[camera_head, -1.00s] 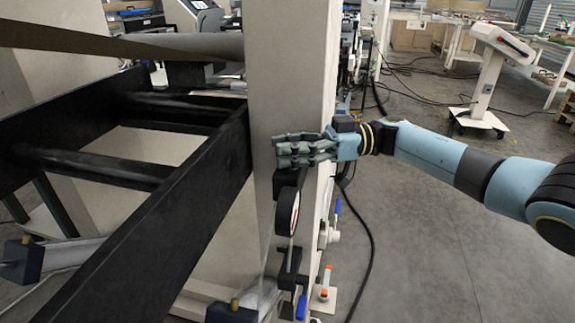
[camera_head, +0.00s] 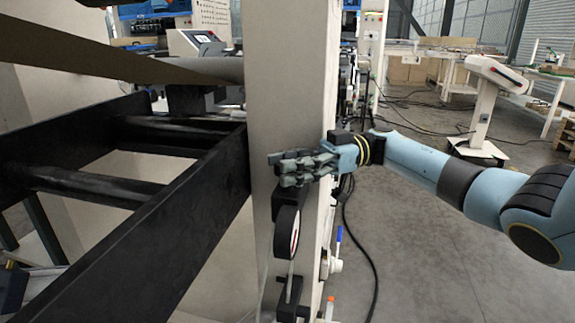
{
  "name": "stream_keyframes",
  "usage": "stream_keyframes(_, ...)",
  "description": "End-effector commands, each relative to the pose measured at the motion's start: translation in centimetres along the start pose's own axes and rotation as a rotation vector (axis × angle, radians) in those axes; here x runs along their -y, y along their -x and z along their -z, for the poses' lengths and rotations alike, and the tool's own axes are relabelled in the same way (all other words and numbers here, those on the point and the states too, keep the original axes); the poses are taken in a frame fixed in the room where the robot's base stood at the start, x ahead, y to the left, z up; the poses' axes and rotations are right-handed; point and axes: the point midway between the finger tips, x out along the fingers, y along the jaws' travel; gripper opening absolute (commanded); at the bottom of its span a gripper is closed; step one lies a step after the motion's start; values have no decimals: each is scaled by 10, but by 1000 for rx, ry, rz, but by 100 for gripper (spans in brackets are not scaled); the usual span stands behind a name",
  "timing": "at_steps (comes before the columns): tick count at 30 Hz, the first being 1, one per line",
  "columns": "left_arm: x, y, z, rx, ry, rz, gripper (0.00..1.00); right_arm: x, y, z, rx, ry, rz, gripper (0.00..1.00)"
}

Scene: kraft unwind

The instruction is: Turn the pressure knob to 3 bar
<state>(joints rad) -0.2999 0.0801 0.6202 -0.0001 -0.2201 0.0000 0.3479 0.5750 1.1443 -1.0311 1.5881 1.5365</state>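My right gripper (camera_head: 292,168) reaches in from the right, at the front of the pale upright post. Its grey fingers point left and lie close together in this view; I cannot tell whether they are open or shut. A dark fitting (camera_head: 289,197) shows just under the fingers. Below it is a round gauge (camera_head: 287,232) with a black rim, seen nearly edge-on, so its reading is not legible. The pressure knob is not clearly seen; the gripper may hide it. My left gripper is not in view.
The pale post (camera_head: 286,85) stands in the middle. A black frame beam (camera_head: 178,235) runs along its left. A blue-handled valve (camera_head: 337,240) is low on the right. A dark cable (camera_head: 366,255) lies on the open grey floor. A white stand (camera_head: 487,110) is farther back.

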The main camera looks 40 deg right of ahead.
Motion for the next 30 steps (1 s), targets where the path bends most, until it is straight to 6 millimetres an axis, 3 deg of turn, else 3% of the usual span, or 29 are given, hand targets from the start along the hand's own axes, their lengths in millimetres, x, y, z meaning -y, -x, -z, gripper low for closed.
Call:
stream_keyframes(4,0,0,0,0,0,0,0,0,0,0,0,0,0,65)
stream_keyframes(14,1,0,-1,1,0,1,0,0,0,5,0,2,1,65)
stream_keyframes(24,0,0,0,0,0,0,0,0,0,68,2,4,1,65)
stream_keyframes(30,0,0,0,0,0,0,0,0,0,95,1,2,0,65)
